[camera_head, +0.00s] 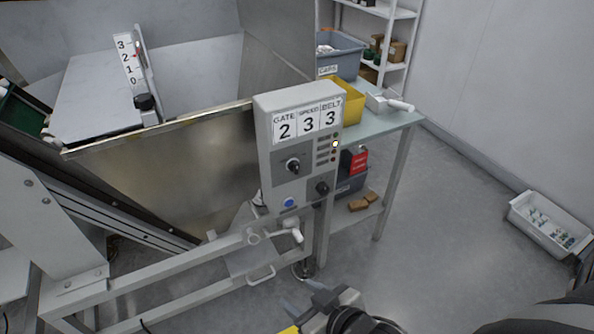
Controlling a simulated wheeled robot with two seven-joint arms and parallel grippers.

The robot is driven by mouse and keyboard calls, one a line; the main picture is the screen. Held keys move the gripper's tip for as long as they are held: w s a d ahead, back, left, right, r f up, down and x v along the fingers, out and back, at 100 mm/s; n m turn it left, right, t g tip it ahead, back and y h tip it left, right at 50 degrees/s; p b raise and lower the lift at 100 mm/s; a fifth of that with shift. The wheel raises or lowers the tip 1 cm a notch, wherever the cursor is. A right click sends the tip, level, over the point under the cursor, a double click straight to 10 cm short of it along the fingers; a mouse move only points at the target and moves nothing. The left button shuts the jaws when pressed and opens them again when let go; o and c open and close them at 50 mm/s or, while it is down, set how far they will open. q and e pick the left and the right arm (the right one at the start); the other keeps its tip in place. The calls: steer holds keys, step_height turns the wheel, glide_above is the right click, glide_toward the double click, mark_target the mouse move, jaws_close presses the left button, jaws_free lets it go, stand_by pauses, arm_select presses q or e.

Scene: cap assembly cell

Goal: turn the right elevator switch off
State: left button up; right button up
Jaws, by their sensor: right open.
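A grey control box (265,150) stands at the machine's front corner, with a sign (307,121) reading GATE 2, SPEED 3, BELT 3. A black rotary knob (293,166) sits on its face, with a second black knob (322,188) lower right and a blue button (289,202) below. I cannot tell which control is the right elevator switch, or its setting. My right gripper (301,296) is low at the bottom centre, below the box and apart from it. It is open and looks empty. My left gripper is not in view.
A metal rail with a white handle (290,236) runs below the box. A lever scale (129,66) stands on the hopper at left. Behind the box is a table (385,124) with a yellow bin (350,101). A white crate (549,225) lies on the right floor; the floor between is clear.

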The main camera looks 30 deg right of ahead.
steer(key=w+d+r+m+t+h+b, duration=0.2)
steer(key=w+d+r+t, duration=0.15)
steer(key=w+d, duration=0.35)
steer(key=t+b, duration=0.1)
steer(key=t, duration=0.2)
glide_toward(297, 172)
steer(key=shift+h, duration=0.3)
steer(key=w, duration=0.9)
steer(key=shift+a, duration=0.15)
steer(key=c, duration=1)
